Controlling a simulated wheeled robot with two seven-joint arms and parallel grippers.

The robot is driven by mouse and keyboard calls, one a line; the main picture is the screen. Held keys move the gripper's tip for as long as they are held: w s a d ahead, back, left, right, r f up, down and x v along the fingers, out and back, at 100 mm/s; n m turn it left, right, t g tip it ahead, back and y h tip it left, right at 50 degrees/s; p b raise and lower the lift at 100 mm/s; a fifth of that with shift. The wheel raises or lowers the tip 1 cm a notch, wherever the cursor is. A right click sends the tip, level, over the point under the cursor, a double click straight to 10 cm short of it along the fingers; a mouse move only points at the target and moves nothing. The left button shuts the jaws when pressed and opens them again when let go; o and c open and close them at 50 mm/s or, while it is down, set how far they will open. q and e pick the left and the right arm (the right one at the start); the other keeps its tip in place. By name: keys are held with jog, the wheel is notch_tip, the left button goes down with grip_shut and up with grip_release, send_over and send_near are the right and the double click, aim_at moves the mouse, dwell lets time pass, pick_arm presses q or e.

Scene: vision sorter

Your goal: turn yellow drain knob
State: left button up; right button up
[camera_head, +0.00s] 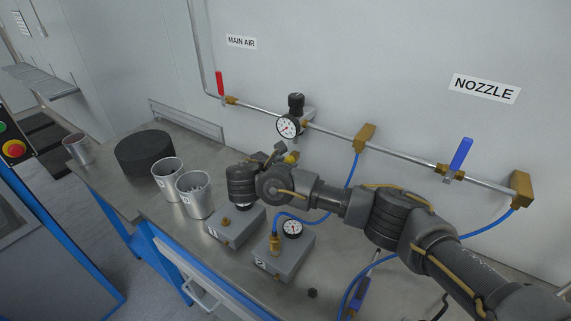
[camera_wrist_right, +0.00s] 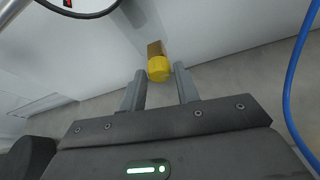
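The yellow drain knob (camera_wrist_right: 159,69) sits on a brass fitting (camera_wrist_right: 155,48) in the right wrist view. In the head view the knob (camera_head: 291,158) shows small below the pressure gauge on the pipe, partly hidden by my right wrist. My right gripper (camera_wrist_right: 160,74) is open, with one finger on each side of the knob near the fingertips. A gap shows on both sides, so the fingers do not appear to touch it. In the head view the right gripper (camera_head: 280,151) is mostly hidden behind its own wrist. My left gripper is not in view.
A wall pipe carries a red lever (camera_head: 220,84), a regulator gauge (camera_head: 288,126) and a blue lever (camera_head: 461,154). Two grey boxes (camera_head: 285,262) (camera_head: 232,229), metal cups (camera_head: 195,197) and a dark round block (camera_head: 145,152) stand on the bench. Blue hoses (camera_head: 352,172) hang near my arm.

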jog(key=c, duration=0.6)
jog(key=m+t+y+b, duration=0.1)
jog(key=m+b, duration=0.1)
jog(key=b, duration=0.1)
jog(key=m+b, duration=0.1)
jog(key=b, duration=0.2)
jog(key=shift+s+d+f+m+t+y, duration=0.1)
jog(key=shift+d+f+m+t+y, duration=0.1)
jog(key=shift+m+t+y, duration=0.2)
jog(key=o, duration=1)
jog(key=shift+r, duration=0.1)
